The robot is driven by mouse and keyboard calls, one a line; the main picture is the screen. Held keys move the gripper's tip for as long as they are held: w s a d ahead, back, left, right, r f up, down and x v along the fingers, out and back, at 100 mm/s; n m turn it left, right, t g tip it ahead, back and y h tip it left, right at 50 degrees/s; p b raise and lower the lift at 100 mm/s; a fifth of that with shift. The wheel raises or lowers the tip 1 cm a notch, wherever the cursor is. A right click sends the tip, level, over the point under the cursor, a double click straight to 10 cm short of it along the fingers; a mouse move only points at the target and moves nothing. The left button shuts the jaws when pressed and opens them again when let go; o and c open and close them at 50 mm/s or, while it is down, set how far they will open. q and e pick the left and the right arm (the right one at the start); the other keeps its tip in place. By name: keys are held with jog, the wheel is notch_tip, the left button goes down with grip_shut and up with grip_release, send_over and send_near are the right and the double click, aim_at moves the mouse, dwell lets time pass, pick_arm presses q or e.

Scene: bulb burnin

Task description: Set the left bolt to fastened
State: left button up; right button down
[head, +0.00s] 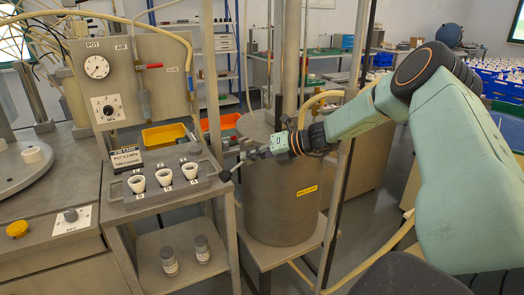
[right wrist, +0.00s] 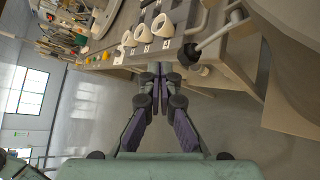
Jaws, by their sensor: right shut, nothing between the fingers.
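No part is clearly marked as the left bolt. A short grey rod with a black ball end (head: 225,175) stands out beside the bench's right edge; I cannot tell if it belongs to the bolt. The rod and its black ball (right wrist: 188,53) also show in the right wrist view, right of the fingertips. My right gripper (head: 247,157) reaches in from the right, in front of the grey cylindrical vessel (head: 283,205). In the right wrist view its fingers (right wrist: 160,75) are together and empty. Contact with the rod cannot be told. My left gripper is not in view.
A grey block with three white cups (head: 164,177) sits on the bench left of the gripper. Two jars (head: 169,260) stand on the shelf below. A gauge panel (head: 130,75) rises behind. A metal post (head: 340,170) stands right of the vessel, close to my right arm.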

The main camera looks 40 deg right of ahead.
jog(key=shift+f+p+v, duration=0.3)
jog(key=shift+p+v, duration=0.55)
jog(key=shift+v, duration=1.15)
jog(key=a+f+n+g+h+b, duration=0.1)
jog(key=a+f+n+b, duration=0.2)
jog(key=a+f+b, duration=0.6)
jog(key=shift+s+d+f+n+t+h+b, duration=0.15)
jog(key=shift+d+f+n+h+b, duration=0.25)
jog(key=shift+d+n+h+b, duration=0.55)
jog(key=shift+w+d+f+n+t+h+b, duration=0.1)
jog(key=shift+d+f+n+h+b, duration=0.4)
jog(key=shift+h, duration=0.95)
jog(key=shift+s+d+f+n+t+h+b, duration=0.15)
jog(key=shift+d+f+n+h+b, duration=0.15)
jog(key=shift+d+h+b, duration=0.7)
